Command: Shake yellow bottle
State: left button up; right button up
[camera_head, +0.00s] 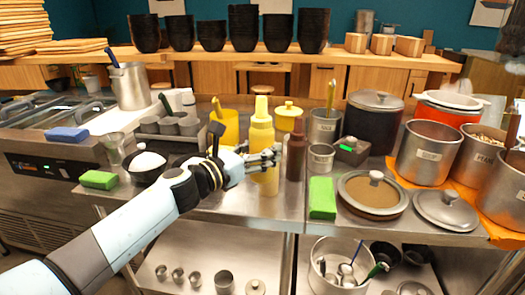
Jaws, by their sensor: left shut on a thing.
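The yellow bottle (262,133) stands upright near the front edge of the steel counter in the head view. My left arm reaches in from the lower left. My left gripper (268,158) is shut on the yellow bottle around its middle. Part of the bottle's body is hidden behind the fingers, and its lower part shows beneath them. I cannot tell whether its base touches the counter. My right gripper is out of view.
A brown bottle (296,152) stands close to the right of the yellow one. A yellow jug (226,124) and a lidded yellow pot (288,114) stand behind. A green sponge (322,197) and a lidded pan (372,194) lie to the right. A black bowl (148,166) is left.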

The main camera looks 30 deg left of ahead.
aim_at(252, 138)
pick_arm(q)
jog(key=shift+o, duration=0.6)
jog(key=shift+r, duration=0.1)
jog(key=c, duration=0.3)
jog(key=shift+r, duration=0.2)
notch_tip(252, 138, up, 4)
jog(key=p, duration=0.3)
jog(key=shift+f+p, duration=0.15)
jog(key=shift+p, duration=0.25)
jog(key=shift+f, duration=0.1)
